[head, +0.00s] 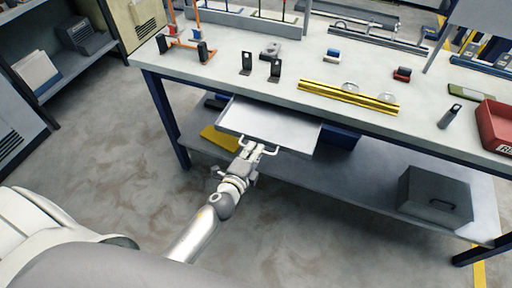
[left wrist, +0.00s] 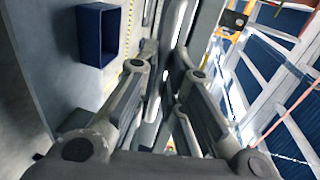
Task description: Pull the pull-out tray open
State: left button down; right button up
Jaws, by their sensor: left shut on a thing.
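The pull-out tray (head: 268,124) is a light grey, shallow, empty tray under the front edge of the workbench top. It sticks out from beneath the top toward me. Its pale bar handle (head: 272,151) is on its front edge. My left gripper (head: 246,151) is at this handle and shut on it, with the arm reaching up from below. In the left wrist view the two fingers (left wrist: 163,75) are close together; the handle between them is hard to make out. My right gripper is not in view.
The workbench (head: 215,70) carries yellow rails (head: 348,96), black brackets and a red bin (head: 497,128). Its lower shelf holds a grey box (head: 434,195), a yellow item (head: 220,139) and a blue bin (head: 342,137). The floor before the bench is clear.

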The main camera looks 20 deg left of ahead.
pick_arm(q)
jog(key=shift+s, duration=0.55)
jog(key=c, duration=1.8)
grip_release()
jog(key=v, duration=1.2)
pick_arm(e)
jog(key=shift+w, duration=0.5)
